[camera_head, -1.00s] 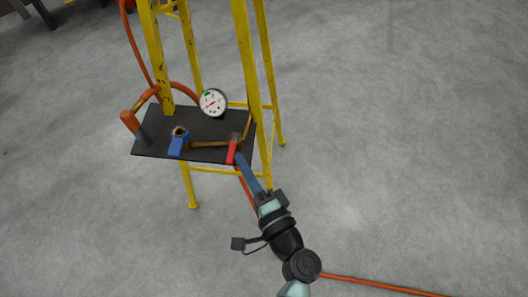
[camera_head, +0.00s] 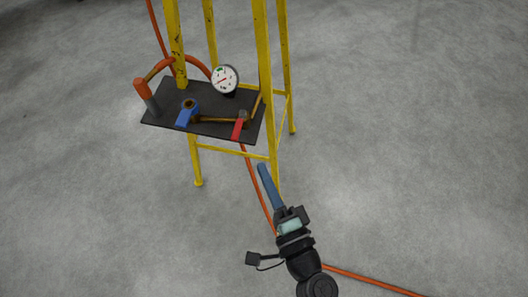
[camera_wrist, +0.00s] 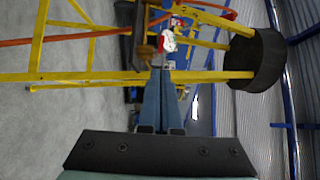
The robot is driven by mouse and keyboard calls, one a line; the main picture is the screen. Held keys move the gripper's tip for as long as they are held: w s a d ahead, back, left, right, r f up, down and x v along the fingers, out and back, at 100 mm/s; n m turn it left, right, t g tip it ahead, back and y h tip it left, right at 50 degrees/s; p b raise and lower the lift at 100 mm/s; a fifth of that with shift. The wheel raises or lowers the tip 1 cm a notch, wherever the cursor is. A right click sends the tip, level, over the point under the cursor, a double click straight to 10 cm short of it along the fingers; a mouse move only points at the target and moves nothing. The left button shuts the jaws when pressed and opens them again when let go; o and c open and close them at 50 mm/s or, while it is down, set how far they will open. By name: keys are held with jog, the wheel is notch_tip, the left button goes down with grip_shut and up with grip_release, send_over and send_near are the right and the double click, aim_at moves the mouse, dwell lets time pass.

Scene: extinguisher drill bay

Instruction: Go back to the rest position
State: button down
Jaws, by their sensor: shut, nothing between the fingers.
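My gripper (camera_head: 264,172) is shut with nothing in it, its blue fingers pressed together. In the head view it is in front of and below the black shelf, apart from the red handle. In the wrist view the closed fingers (camera_wrist: 160,80) point toward the yellow frame. The dark shelf plate (camera_head: 160,112) carries a brass pipe with a blue handle (camera_head: 187,113) on the left and a red handle (camera_head: 239,127) on the right. A round white gauge (camera_head: 225,79) stands at the back of the plate.
A yellow frame (camera_head: 264,70) holds the plate. An orange hose (camera_head: 370,281) runs along the floor and up the frame, passing close to my gripper. A bent orange hose with a grey end (camera_head: 141,88) is at the plate's left. Grey floor (camera_head: 420,150) is clear to the right.

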jog(key=w+d+r+n+t+h, duration=0.1)
jog(key=w+r+n, duration=0.35)
jog(key=r, duration=0.55)
jog(key=w+r+n+t+h, duration=0.1)
jog(key=w+r+n, duration=0.3)
jog(key=r, duration=0.5)
jog(key=w+d+r+n+h, duration=0.1)
jog(key=w+r+n, duration=0.3)
jog(key=r, duration=0.6)
jog(key=s+r+t+h+p, duration=0.1)
jog(key=s+r+t+h, duration=0.3)
jog(key=r, duration=1.2)
jog(key=s+r+t+h+p, duration=0.1)
jog(key=s+r+t, duration=0.55)
jog(key=r, duration=0.95)
notch_tip(320, 180, up, 22)
jog(key=p, duration=2.3)
jog(key=shift+w+g, duration=0.25)
jog(key=shift+g, duration=0.2)
jog(key=shift+d+r, duration=0.1)
